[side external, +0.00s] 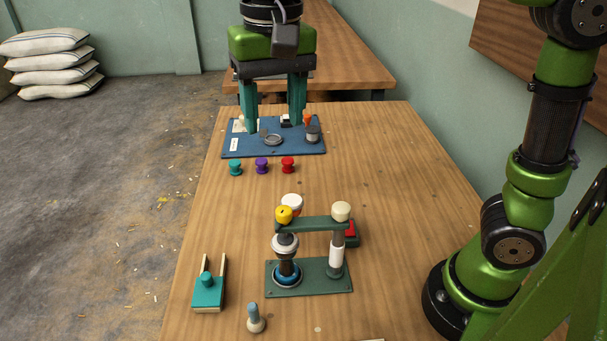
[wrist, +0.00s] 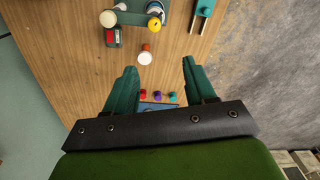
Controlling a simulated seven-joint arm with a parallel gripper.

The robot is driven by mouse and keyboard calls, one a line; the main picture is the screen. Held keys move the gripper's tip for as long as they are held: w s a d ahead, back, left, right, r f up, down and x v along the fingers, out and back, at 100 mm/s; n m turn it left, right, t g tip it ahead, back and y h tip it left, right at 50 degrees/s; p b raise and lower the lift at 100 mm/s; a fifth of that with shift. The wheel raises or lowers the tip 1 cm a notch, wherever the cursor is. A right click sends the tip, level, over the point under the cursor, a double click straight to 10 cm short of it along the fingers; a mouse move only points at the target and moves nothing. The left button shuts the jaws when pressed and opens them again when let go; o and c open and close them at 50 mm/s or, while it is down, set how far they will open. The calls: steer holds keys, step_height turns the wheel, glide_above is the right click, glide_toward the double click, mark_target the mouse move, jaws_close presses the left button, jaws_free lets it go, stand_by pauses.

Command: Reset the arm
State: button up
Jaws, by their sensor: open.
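My gripper (side external: 273,126) is open, with its two teal fingers spread and pointing down at the far end of the wooden table (side external: 390,200). It hangs over or just in front of a blue board (side external: 270,152); the exact height cannot be told. Nothing is between the fingers. In the wrist view my gripper (wrist: 159,66) also shows its fingers apart, with the blue board (wrist: 158,107) partly hidden behind the gripper body.
Teal (side external: 236,168), purple (side external: 262,166) and red (side external: 288,165) spools stand in a row before the board. Nearer are a green stand (side external: 308,287), a teal block with wooden prongs (side external: 208,290) and a grey peg (side external: 255,318). The table's right side is largely clear.

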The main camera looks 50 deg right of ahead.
steer(key=s+d+f+t+y, duration=0.1)
steer(key=s+d+f+t, duration=0.2)
steer(key=d, duration=0.3)
steer(key=s+d+f+n+t+y, duration=0.1)
steer(key=s+d+f+t, duration=0.2)
steer(key=s+d+f, duration=0.2)
steer(key=shift+d+f+t, duration=0.4)
steer(key=shift+d+f, duration=0.4)
steer(key=shift+d, duration=0.45)
